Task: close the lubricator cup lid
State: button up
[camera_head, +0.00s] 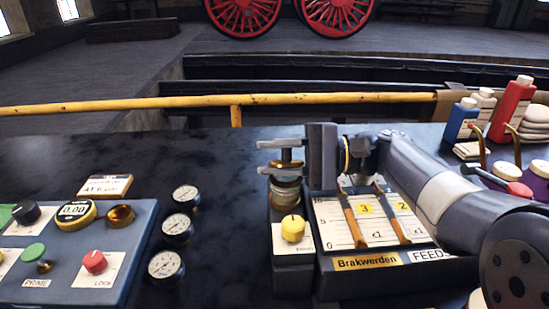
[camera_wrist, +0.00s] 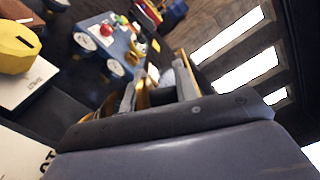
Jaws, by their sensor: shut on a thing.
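The lubricator cup (camera_head: 286,192), a small brass and glass body, stands on a dark block left of the slider panel. My gripper (camera_head: 281,156) reaches in from the right, its two grey fingers one above the other directly over the cup. They are shut on a small silvery piece at the cup's top, which I take as the lid. The fingers hide much of it, so I cannot tell its angle. In the wrist view, my gripper (camera_wrist: 158,80) shows a pale rounded piece and brass between the fingers.
A yellow knob (camera_head: 293,228) stands just in front of the cup. The slider panel (camera_head: 345,240) lies under my arm. Several gauges (camera_head: 176,227) and a button console (camera_head: 75,250) are left. Bottles (camera_head: 512,108) stand back right. A yellow rail (camera_head: 150,103) runs behind the bench.

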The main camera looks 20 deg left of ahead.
dwell(0.6)
jog(key=o, duration=0.8)
jog(key=shift+f, duration=0.1)
